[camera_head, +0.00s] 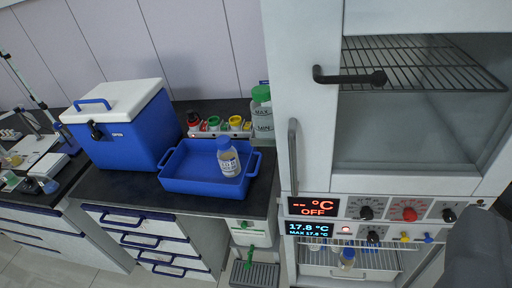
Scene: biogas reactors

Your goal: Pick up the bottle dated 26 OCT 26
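A bottle with a blue cap, a pale label and yellowish contents (229,160) stands in the blue tray (190,187) on the dark counter. The writing on both labels is too small to read, so I cannot tell which is dated 26 OCT 26. A dark grey shape at the lower right edge may be part of my gripper (482,252). Its fingertips do not show, and I see no bottle at it.
A blue cool box with a white lid (125,130) stands left of the tray. Colored caps (220,124) and a green-capped bottle (262,112) stand behind. The white cabinet (302,80) has protruding handles, an empty upper rack (410,62), knobs and displays reading OFF and 17.8 °C.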

